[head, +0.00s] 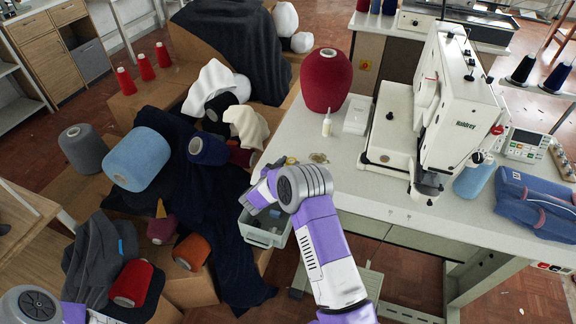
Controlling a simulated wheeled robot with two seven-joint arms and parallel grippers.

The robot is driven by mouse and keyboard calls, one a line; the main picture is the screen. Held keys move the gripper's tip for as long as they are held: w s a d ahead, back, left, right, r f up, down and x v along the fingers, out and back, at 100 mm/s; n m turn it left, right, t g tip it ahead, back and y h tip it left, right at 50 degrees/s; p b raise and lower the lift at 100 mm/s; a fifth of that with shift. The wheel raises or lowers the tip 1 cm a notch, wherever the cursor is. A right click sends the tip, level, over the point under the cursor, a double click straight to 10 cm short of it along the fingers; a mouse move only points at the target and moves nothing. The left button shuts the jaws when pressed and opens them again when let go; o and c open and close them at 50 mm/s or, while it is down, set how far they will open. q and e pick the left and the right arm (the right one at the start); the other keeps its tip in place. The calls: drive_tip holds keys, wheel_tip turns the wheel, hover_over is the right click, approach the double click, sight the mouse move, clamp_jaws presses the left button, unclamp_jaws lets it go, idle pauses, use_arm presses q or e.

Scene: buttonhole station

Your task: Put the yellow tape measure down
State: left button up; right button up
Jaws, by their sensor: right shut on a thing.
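My right gripper (262,190) is at the front left edge of the white sewing table (350,185), over a pale grey-blue open bin (265,236). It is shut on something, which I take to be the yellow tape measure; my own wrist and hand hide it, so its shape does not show. Small yellowish items (291,161) and a brassy disc-like item (319,158) lie on the table just beyond the gripper; I cannot tell exactly what they are. Of my left arm only a part shows at the bottom left, and its gripper is out of view.
A white buttonhole machine (450,105) stands on the table's right half. A dark red yarn cone (326,80), a small bottle (327,125) and a white box (357,115) stand behind. Blue folded garments (535,205) lie at right. Yarn and cloth crowd the left.

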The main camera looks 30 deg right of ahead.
drive_tip(key=shift+f, duration=0.15)
drive_tip(key=o, duration=1)
drive_tip(key=shift+r, duration=0.2)
drive_tip(key=shift+s+a, duration=0.1)
drive_tip(key=shift+a, duration=0.25)
drive_tip(key=p+v, duration=0.1)
drive_tip(key=v, duration=1)
drive_tip(key=shift+s+a, duration=0.15)
drive_tip(key=shift+s, duration=0.1)
